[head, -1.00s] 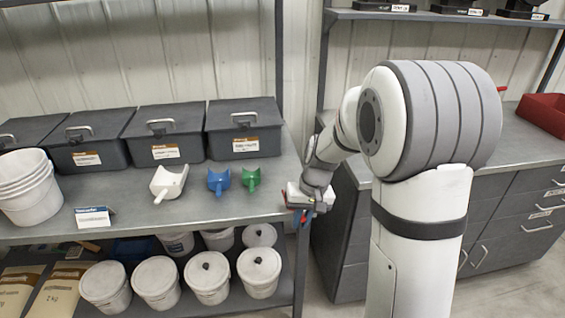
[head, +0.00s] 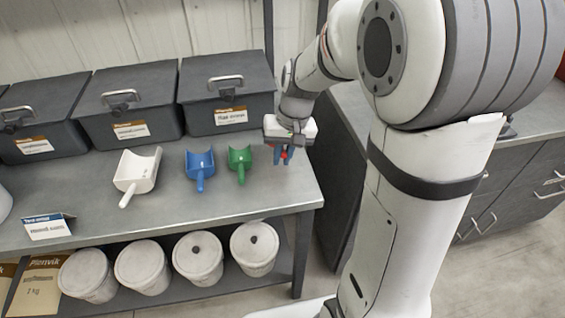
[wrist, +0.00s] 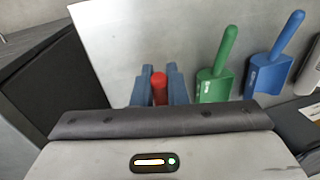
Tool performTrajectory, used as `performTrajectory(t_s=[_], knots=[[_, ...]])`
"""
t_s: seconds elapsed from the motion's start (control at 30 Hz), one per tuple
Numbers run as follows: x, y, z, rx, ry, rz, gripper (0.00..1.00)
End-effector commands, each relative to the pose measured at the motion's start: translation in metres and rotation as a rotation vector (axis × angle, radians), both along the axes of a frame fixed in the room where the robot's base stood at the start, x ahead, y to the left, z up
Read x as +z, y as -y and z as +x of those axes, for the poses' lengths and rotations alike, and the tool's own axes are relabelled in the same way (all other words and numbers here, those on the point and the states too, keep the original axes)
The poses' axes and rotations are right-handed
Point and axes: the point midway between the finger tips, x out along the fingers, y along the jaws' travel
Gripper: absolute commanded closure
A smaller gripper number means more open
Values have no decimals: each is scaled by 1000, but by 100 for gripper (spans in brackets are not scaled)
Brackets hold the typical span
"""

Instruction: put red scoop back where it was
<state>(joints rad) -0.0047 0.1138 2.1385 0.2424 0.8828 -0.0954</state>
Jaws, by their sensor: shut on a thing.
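My gripper (head: 284,156) is over the right end of the grey bench (head: 270,193), right of the green scoop (head: 239,163). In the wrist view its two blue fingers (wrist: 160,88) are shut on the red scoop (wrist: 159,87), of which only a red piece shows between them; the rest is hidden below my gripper. The green scoop, the blue scoop (head: 200,169) and the white scoop (head: 137,174) lie in a row on the bench, handles toward the front. In the wrist view the green scoop (wrist: 217,72) lies right beside the fingers. Whether the red scoop touches the bench I cannot tell.
Lidded dark bins (head: 228,93) stand along the back of the bench. A small label card (head: 48,226) stands at the front left. The bench right of the green scoop looks clear. A drawer cabinet (head: 520,205) stands right.

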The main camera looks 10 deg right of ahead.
Motion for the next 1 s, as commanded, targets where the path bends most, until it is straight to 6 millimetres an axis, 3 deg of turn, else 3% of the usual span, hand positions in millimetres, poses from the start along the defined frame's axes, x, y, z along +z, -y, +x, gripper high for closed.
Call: performTrajectory(t_s=[0.47, 0.83, 0.87, 1.0], knots=[[-56, 1, 0, -3, -2, 0, 100], [-62, 1, 1, -2, 2, 0, 100], [-62, 1, 1, -2, 2, 0, 87], [-60, 2, 1, -2, 2, 0, 75]])
